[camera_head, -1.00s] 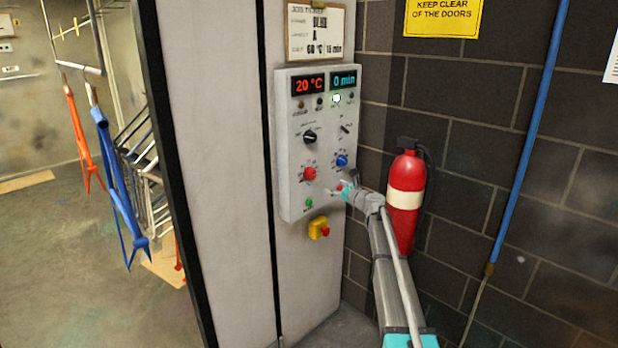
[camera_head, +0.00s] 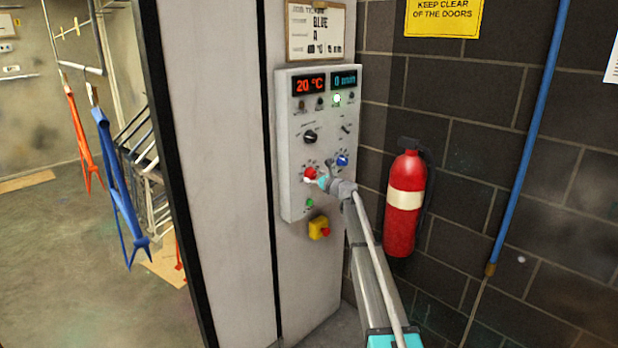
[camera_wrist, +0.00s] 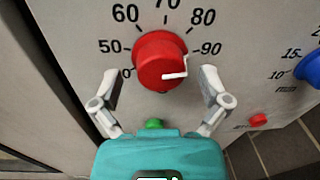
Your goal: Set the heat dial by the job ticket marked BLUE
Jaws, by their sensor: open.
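The red heat dial (camera_head: 310,173) is on the control panel's lower left. In the wrist view the dial (camera_wrist: 158,55) has a scale reading 50, 60, 70, 80, 90, and its white mark is at the lower right, below the 90. My gripper (camera_wrist: 159,74) is open, one finger on each side of the dial's lower part; contact cannot be told. In the head view my gripper (camera_head: 322,180) is at the dial's right edge. The job ticket (camera_head: 316,30) above reads BLUE, A; its bottom line is blurred now, but earlier looked like 60 °C, 15 min. The red display (camera_head: 308,85) reads 20 °C.
A blue dial (camera_head: 342,160) with a minutes scale is right of the red one. A green button (camera_head: 309,203) is below the red dial, and a yellow box with a red button (camera_head: 318,228) lower still.

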